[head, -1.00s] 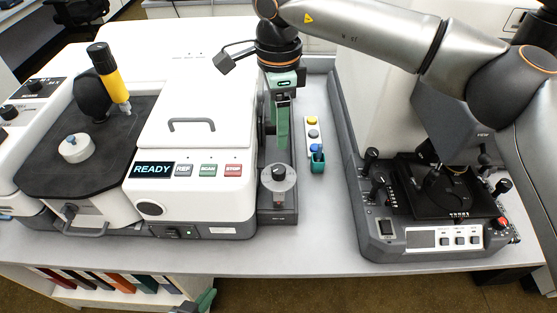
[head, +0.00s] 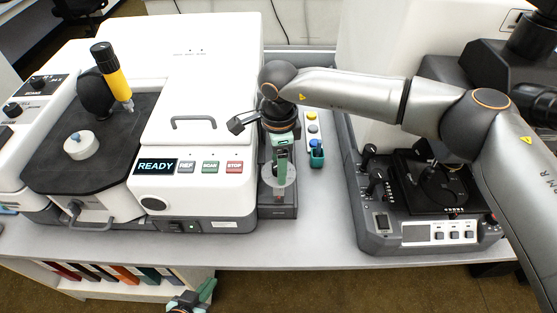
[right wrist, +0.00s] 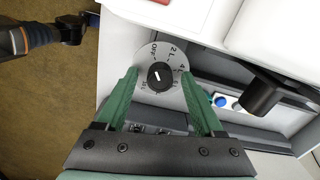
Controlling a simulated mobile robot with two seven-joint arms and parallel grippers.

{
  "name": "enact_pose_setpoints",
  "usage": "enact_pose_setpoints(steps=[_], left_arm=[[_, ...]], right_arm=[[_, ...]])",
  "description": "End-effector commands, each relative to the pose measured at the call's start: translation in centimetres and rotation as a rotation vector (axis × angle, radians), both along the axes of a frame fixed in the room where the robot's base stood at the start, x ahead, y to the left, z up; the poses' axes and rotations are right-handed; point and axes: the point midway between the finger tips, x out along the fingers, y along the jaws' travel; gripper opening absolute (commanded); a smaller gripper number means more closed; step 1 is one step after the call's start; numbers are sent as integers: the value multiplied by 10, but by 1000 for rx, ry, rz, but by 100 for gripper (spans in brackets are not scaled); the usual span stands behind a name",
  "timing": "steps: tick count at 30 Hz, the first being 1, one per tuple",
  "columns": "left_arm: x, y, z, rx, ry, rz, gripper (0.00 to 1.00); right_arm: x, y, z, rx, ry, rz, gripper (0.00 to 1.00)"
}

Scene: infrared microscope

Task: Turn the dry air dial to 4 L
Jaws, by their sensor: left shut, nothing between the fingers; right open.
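The dry air dial (right wrist: 160,76) is a black knob with a white pointer line on a round pale plate marked OFF, 2 L, 4 L and more. The pointer faces up toward OFF in the right wrist view. My right gripper (right wrist: 161,82) is open, its green fingers on either side of the knob; I see no clear contact. In the head view, my right gripper (head: 281,178) points down over the dial's plate (head: 284,197) and hides much of the knob. My left gripper (head: 198,296) is shut and empty, low at the bottom edge, away from the dial.
The white instrument (head: 195,185) with its READY screen stands left of the dial. A strip with coloured caps (head: 314,135) lies to the right. The microscope's control base (head: 430,235) is farther right. Bench top between them (head: 327,205) is clear.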

Motion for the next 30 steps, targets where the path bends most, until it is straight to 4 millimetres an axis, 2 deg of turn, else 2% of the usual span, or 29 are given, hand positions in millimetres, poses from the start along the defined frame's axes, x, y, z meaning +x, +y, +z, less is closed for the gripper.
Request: enact_pose_setpoints(steps=[3, 21, 30], left_arm=[[0, 0, 0, 0, 0, 0, 0], [0, 0, 0, 0, 0, 0, 0], [0, 0, -1, 0, 0, 0, 0]], right_arm=[[0, 0, 0, 0, 0, 0, 69], [0, 0, 1, 0, 0, 0, 2], [0, 0, 1, 0, -1, -4, 0]])
